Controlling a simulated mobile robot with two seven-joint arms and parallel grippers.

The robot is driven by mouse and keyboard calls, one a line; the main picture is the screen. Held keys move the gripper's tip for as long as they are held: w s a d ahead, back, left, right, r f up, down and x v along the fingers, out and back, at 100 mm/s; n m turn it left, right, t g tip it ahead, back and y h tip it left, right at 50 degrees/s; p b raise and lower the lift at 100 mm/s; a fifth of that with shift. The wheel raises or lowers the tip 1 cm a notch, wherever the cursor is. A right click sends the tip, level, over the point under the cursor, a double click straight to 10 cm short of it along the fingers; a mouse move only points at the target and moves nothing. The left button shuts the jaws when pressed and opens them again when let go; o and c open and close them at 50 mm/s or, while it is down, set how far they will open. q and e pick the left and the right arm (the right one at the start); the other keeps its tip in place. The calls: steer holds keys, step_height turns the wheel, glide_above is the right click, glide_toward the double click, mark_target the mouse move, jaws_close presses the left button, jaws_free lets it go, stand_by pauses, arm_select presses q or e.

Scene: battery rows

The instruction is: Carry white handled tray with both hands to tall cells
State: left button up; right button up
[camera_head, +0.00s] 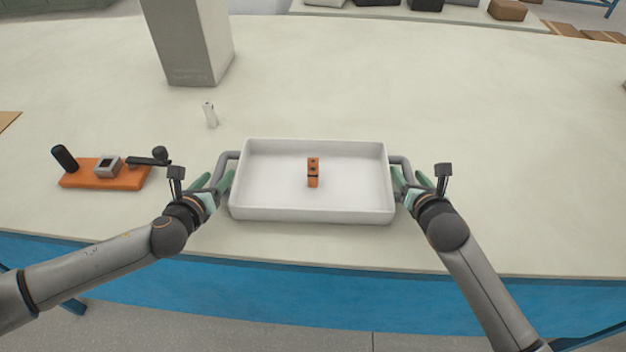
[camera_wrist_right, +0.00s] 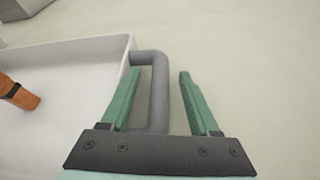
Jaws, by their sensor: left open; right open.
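The white tray (camera_head: 312,214) sits on the table, with a grey handle on each short side. An orange block with dark holes (camera_head: 313,172) stands inside it; it also shows in the right wrist view (camera_wrist_right: 18,93). My left gripper (camera_head: 222,183) is open at the left handle (camera_head: 222,165). My right gripper (camera_head: 401,181) is open at the right handle (camera_head: 403,163). In the right wrist view the right handle (camera_wrist_right: 158,90) lies between the two green fingers, with a gap to the right finger. A small white cell-like piece (camera_head: 210,114) stands behind the tray at left.
A grey pillar (camera_head: 190,45) stands at the back left. The table (camera_head: 480,120) is clear behind and right of the tray. Its front edge is close.

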arm_select(q)
steer(key=shift+w+d+f, duration=0.1)
steer(key=shift+w+f, duration=0.1)
steer(key=shift+w, duration=0.4)
arm_select(e)
steer(key=shift+w+f, duration=0.25)
steer(key=shift+w, duration=0.35)
arm_select(q)
jaws_close()
arm_select(e)
jaws_close()
stand_by(0.3)
